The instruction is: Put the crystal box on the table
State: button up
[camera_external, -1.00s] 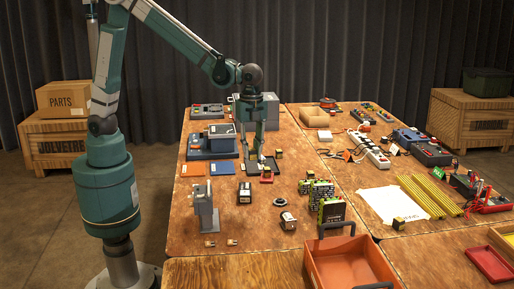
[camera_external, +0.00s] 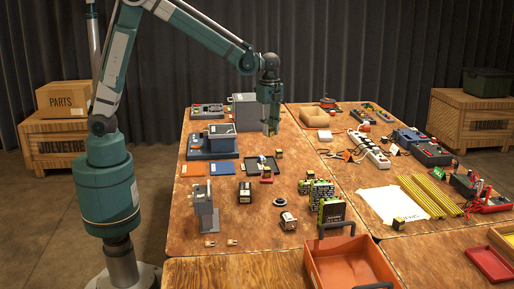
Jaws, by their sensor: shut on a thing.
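My gripper (camera_external: 270,130) is raised above the far part of the wooden table (camera_external: 220,185), behind and slightly right of a small dark-rimmed tray (camera_external: 252,168). Its fingers point down and are shut on a very small thing, which I take to be the crystal box. It is mostly hidden between the fingertips and too small to make out. The gripper appears clear of the tray and the table.
A red item (camera_external: 266,178) and a small dark block (camera_external: 279,153) are beside the tray. A grey box (camera_external: 247,111) stands behind it, and a blue device (camera_external: 211,143) to its left. A power strip (camera_external: 370,150) lies to the right. Bare wood shows in front of the tray.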

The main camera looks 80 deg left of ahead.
jog(key=s+a+n, duration=0.2)
jog(key=a+n, duration=0.1)
jog(key=a, duration=2)
jog(key=s+a+n, duration=0.2)
jog(key=a+n, duration=0.1)
jog(key=a, duration=2.1)
jog(key=n, duration=0.6)
send_over(206, 126)
notch_tip(206, 126, down, 10)
jog(key=shift+w+d+f+p, duration=0.15)
jog(key=shift+d+f, duration=0.1)
jog(key=shift+f, duration=0.15)
jog(key=shift+d+f+p, duration=0.15)
jog(key=shift+d+f, duration=0.1)
jog(key=shift+f, duration=0.15)
jog(key=shift+f, duration=0.1)
jog(key=shift+f+b, duration=0.55)
jog(key=shift+f, duration=2.5)
